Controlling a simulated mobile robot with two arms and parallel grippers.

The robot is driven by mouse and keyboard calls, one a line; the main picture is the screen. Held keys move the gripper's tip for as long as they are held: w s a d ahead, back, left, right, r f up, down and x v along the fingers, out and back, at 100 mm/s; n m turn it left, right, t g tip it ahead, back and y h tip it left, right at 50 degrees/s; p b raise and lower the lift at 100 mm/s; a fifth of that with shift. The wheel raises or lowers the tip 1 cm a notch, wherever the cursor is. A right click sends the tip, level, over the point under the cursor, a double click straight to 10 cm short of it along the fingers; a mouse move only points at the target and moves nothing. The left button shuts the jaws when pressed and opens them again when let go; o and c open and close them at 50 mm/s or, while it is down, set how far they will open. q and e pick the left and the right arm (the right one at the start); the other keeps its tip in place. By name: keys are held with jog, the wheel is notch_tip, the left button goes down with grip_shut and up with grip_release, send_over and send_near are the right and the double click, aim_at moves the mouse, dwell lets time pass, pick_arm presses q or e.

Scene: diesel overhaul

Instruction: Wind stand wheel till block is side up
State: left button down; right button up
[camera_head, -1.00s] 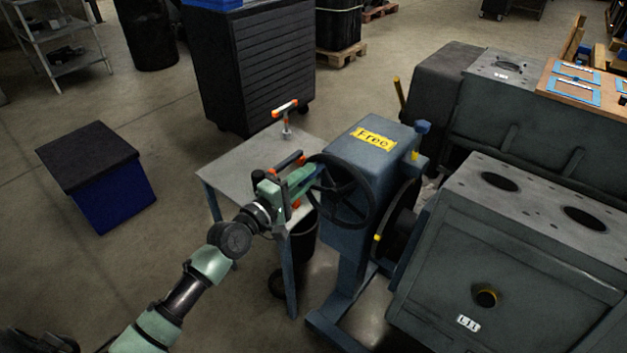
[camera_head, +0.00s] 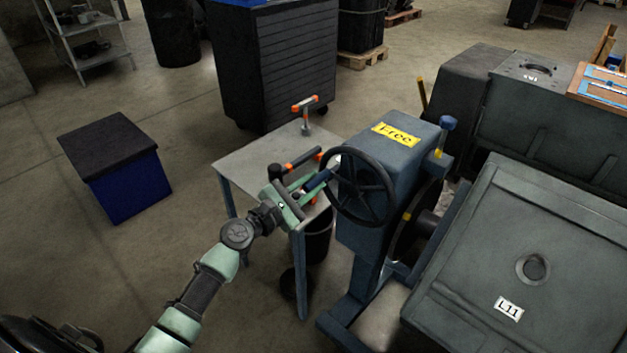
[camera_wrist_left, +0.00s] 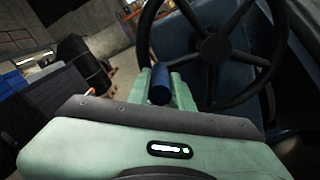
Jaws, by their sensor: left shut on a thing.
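The stand wheel (camera_head: 372,203) is a black spoked handwheel on the left face of the blue-grey stand (camera_head: 398,170), which bears a yellow "Free" label. My left gripper (camera_head: 316,184) is shut on the wheel's blue handle at the wheel's left rim. In the left wrist view the blue handle (camera_wrist_left: 160,84) sits between the green fingers, with the wheel (camera_wrist_left: 212,48) behind. The engine block (camera_head: 512,262) is held on the stand's right side, tilted, with a plain face with one round boss and an "L11" label showing. My right gripper is not in view.
A small grey table (camera_head: 262,160) with orange-handled tools stands behind my left arm, a black bucket (camera_head: 318,240) under it. A dark cabinet (camera_head: 275,65) is behind. A blue box (camera_head: 125,185) with a black lid is on the floor at left, with clear floor around it.

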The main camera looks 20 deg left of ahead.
pick_arm(q)
jog(key=shift+s+f+n, duration=0.1)
jog(key=shift+f+n, duration=1)
jog(key=shift+f, duration=0.1)
jog(key=shift+d, duration=0.1)
jog(key=c, duration=1.3)
grip_release()
jog(key=shift+o, duration=0.2)
jog(key=shift+r, duration=0.15)
jog(key=v, duration=0.7)
jog(key=shift+s+b, duration=0.4)
